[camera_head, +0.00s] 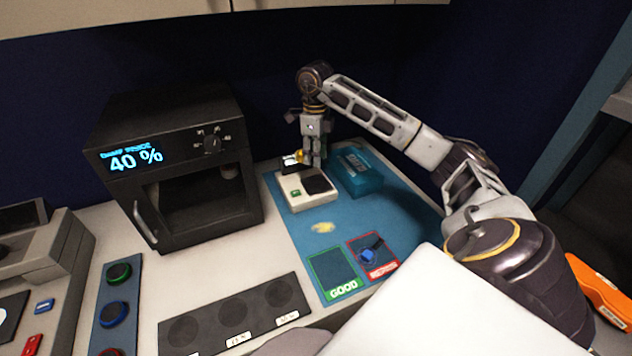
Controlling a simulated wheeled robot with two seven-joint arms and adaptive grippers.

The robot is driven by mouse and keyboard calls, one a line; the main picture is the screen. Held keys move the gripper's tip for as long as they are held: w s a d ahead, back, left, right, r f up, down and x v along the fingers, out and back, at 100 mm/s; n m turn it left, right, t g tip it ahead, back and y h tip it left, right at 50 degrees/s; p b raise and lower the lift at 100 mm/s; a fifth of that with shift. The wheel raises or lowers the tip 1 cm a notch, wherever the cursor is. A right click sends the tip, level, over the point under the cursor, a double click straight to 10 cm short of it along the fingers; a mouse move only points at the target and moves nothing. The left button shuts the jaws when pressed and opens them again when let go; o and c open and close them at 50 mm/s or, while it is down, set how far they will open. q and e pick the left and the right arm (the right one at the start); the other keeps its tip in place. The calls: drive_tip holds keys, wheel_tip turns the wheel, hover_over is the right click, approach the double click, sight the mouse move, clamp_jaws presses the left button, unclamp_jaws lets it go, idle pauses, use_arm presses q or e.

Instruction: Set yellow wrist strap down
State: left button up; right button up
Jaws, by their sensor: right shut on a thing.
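My right gripper (306,161) reaches down at the back of the blue mat and is shut on a small yellow piece, which looks like the yellow wrist strap (299,155). The strap is at the back left edge of a white device (295,197) with a dark pad and a green mark. The fingers partly hide the strap, and I cannot tell whether it touches the device. A pale yellow patch (323,227) lies on the mat in front of the device; I cannot tell what it is. My left gripper is not in view.
A teal box (358,172) stands right of the device. Green GOOD (334,274) and red (386,268) squares lie at the mat's front, a blue strap-like item (367,256) on the red one. A black 40 % cabinet (180,165) stands left; a dark tray (258,318) lies in front.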

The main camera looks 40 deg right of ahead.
sight(316, 185)
wheel_tip(316, 185, down, 6)
drive_tip(key=shift+r, duration=0.1)
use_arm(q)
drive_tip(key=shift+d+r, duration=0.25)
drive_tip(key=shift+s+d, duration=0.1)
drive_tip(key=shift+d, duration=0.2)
use_arm(e)
drive_tip(key=shift+f+p, duration=0.3)
drive_tip(key=shift+f, duration=1.65)
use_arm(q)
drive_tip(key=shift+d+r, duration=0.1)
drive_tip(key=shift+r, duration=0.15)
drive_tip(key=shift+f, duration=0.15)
use_arm(e)
drive_tip(key=shift+f, duration=0.15)
drive_tip(key=o, duration=0.9)
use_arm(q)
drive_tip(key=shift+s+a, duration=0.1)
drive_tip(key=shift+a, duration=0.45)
